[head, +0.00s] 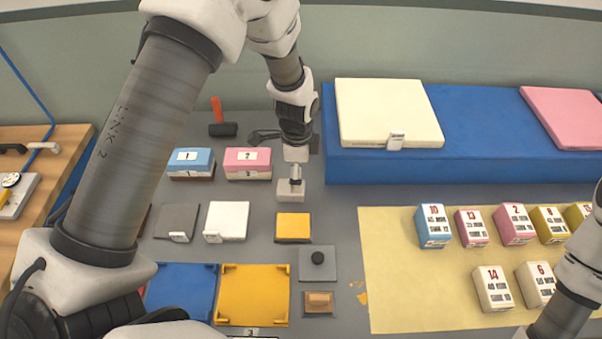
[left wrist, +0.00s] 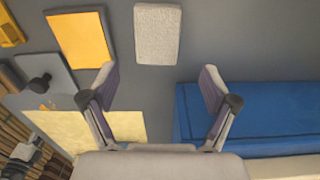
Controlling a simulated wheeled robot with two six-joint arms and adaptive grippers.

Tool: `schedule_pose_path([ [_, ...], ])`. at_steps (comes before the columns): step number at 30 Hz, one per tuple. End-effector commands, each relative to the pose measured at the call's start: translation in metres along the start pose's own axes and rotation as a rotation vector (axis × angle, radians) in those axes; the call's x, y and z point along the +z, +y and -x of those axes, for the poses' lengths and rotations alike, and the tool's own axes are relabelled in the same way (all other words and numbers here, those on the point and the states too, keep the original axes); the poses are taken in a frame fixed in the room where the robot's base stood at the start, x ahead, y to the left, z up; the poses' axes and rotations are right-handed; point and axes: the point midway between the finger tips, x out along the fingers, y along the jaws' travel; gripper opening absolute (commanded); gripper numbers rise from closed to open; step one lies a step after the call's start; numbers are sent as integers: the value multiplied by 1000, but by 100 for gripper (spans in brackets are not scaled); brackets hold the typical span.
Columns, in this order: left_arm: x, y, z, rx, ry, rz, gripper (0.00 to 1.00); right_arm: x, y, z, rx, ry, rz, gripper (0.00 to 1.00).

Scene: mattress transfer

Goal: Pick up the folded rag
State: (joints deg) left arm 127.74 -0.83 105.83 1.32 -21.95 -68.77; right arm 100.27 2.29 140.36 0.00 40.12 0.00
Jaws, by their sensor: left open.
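The folded rag (left wrist: 157,33) is a pale grey, textured rectangle lying flat on the grey tabletop in the left wrist view. In the head view it is a small pale block (head: 290,190), just above a yellow pad and below my left gripper (head: 296,162). In the left wrist view my left gripper (left wrist: 157,75) is open, its two fingers spread wide with nothing between them. The rag lies beyond the fingertips, roughly centred between them and apart from both. My right arm shows at the right edge of the head view, but its gripper is out of sight.
A yellow pad (head: 293,226) lies close beside the rag; a plate with a black knob (head: 318,262) is below it. A blue platform (head: 480,130) bears a cream mattress (head: 388,112). Numbered boxes stand on a yellow mat (head: 400,290).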

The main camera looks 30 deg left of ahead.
Motion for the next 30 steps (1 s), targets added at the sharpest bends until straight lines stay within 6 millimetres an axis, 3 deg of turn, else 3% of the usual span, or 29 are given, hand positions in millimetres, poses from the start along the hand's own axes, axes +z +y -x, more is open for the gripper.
schedule_pose_path([
  [8,14,-4,-39,4,0,2,86,0,0,24,0,-1,0,40],
  [12,12,-5,-59,0,0,0,86,0,0,26,0,0,0,40],
  [18,12,-5,-61,-1,1,0,86,0,0,24,0,0,0,40],
  [19,12,-5,-61,-1,0,0,79,0,0,24,0,0,0,40],
  [23,12,-5,-61,-1,0,0,34,0,0,24,0,-1,0,40],
  [30,12,-5,-62,-1,0,0,33,0,0,24,0,0,0,40],
])
